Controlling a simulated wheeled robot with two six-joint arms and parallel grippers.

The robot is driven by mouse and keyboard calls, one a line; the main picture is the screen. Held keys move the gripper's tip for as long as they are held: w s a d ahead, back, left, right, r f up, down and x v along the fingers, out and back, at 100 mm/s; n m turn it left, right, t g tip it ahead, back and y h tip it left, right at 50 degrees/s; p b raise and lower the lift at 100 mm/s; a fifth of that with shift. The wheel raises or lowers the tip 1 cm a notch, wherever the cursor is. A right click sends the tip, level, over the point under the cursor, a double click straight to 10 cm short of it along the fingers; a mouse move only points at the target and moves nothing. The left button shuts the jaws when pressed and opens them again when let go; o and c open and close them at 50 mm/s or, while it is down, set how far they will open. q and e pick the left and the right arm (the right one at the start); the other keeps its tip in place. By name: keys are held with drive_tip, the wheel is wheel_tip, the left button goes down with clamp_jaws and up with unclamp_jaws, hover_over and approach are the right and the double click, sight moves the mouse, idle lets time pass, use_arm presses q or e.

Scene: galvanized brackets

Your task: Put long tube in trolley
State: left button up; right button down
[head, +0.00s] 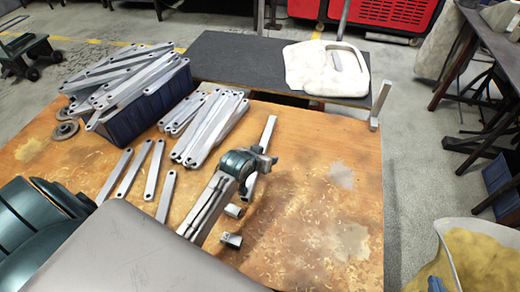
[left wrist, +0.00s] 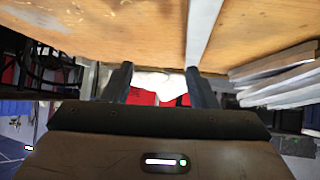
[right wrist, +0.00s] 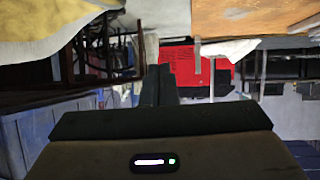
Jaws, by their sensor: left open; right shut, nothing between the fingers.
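A long grey tube (head: 268,133) lies on the wooden table; it also shows in the left wrist view (left wrist: 203,28). My left gripper (left wrist: 160,83) is open and empty, low over the table, with the tube running past one finger rather than clasped. My right gripper (right wrist: 158,75) is shut and empty, beyond the table's right side. A dark flat bed with upright posts (head: 230,60), perhaps the trolley, stands behind the table; its wheels are hidden.
A blue crate (head: 150,115) heaped with grey brackets and a bracket stack (head: 205,125) stand left of the tube. Short grey tube pieces (head: 231,240) lie nearby. A green wheeled cart (head: 30,48) stands far left.

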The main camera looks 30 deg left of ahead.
use_arm(q)
drive_tip(key=w+a+g+p, duration=0.1)
drive_tip(key=g, duration=0.1)
drive_tip(key=w+a+g, duration=0.1)
drive_tip(key=w, duration=0.1)
drive_tip(key=w+a+n+g+p, duration=0.1)
drive_tip(key=w+g, duration=0.1)
drive_tip(key=shift+w+a+r+g+p, duration=0.2)
drive_tip(key=shift+a+r+g+p, duration=0.05)
drive_tip(key=shift+g+p, duration=0.05)
wheel_tip(320, 180, up, 4)
drive_tip(key=w+a+n+g+p, duration=0.1)
drive_tip(key=a+g, duration=0.1)
drive_tip(key=g, duration=0.2)
wheel_tip(320, 180, down, 5)
drive_tip(key=shift+f, duration=0.15)
drive_tip(key=f, duration=0.2)
drive_tip(key=f+b, duration=0.1)
drive_tip(key=f, duration=0.2)
drive_tip(key=shift+w+d+f+b, duration=0.2)
drive_tip(key=shift+w+f+b, duration=0.05)
drive_tip(key=shift+f+b, duration=0.1)
drive_tip(key=shift+r, duration=0.1)
use_arm(e)
drive_tip(key=s+f+g, duration=0.5)
drive_tip(key=s+g, duration=0.1)
drive_tip(key=s, duration=0.2)
drive_tip(key=shift+s+d, duration=0.25)
drive_tip(key=shift+s, duration=0.1)
